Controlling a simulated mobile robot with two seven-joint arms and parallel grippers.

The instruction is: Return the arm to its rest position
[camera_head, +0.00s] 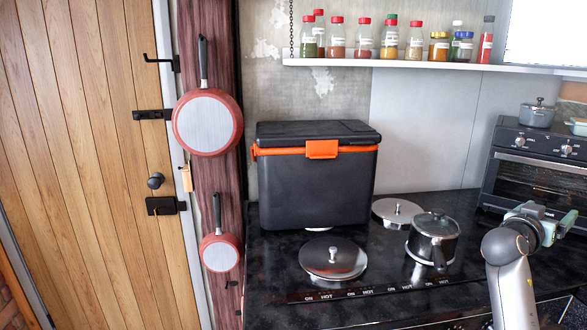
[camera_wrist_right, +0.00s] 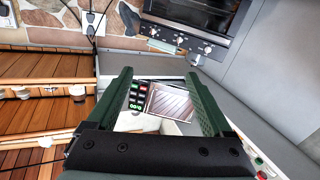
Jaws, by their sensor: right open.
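My right arm (camera_head: 512,275) rises from the bottom right of the head view. My right gripper (camera_head: 565,220), green, is at its upper end, in front of the toaster oven and right of the steel pot. In the right wrist view the gripper (camera_wrist_right: 160,82) has its two green fingers wide apart, with nothing held between them. Beyond the fingers a device with a keypad and a light panel (camera_wrist_right: 170,103) shows. My left gripper is in neither view.
A black counter (camera_head: 290,270) carries a cooler box (camera_head: 318,190), a steel pot (camera_head: 433,243) and two lids (camera_head: 332,258) (camera_head: 397,210). A toaster oven (camera_head: 530,172) stands at right. A shelf (camera_head: 430,66) of spice jars hangs above. Pans (camera_head: 207,123) hang at left.

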